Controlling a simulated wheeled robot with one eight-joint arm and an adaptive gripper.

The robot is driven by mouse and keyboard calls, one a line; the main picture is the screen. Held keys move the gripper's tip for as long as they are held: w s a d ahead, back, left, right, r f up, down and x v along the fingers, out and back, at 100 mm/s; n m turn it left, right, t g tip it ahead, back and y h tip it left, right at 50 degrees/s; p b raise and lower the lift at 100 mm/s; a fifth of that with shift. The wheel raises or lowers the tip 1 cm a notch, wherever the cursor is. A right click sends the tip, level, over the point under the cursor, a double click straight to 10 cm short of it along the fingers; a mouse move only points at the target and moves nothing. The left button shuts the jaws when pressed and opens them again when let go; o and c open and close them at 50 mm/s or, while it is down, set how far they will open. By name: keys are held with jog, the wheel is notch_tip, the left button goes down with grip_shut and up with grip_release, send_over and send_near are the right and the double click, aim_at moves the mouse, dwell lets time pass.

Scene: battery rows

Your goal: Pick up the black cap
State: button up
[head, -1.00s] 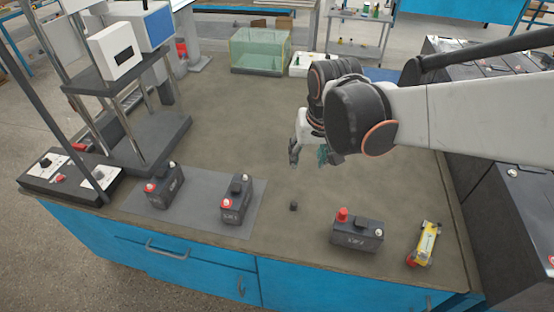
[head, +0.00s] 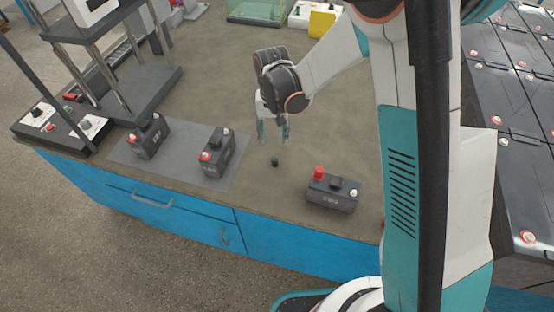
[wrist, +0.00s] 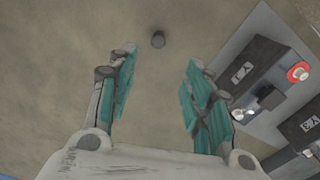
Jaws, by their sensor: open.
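The small black cap (head: 275,162) lies loose on the brown table top, between the grey mat and the battery with the red cap. It also shows in the wrist view (wrist: 158,39), ahead of the fingertips and between their lines, a little left of the middle. My gripper (head: 273,136) is open and empty above the table, just behind the cap in the head view. Its two teal-padded fingers (wrist: 160,75) stand wide apart and do not touch the cap.
Two dark batteries (head: 148,137) (head: 217,152) stand on the grey mat (head: 185,178) to the left. Another battery (head: 333,191) with a red cap (head: 319,173) stands right of the black cap. A rack stands at the back left. The table around the cap is clear.

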jog(key=b, duration=0.2)
send_over(275, 159)
jog(key=f, duration=0.7)
jog(key=shift+w+a+f, duration=0.2)
jog(key=shift+w, duration=0.05)
jog(key=shift+s+d+f+b, duration=0.15)
jog(key=shift+f+b, duration=1.15)
jog(key=shift+f, duration=1.35)
jog(key=shift+r, duration=0.1)
jog(key=c, duration=0.8)
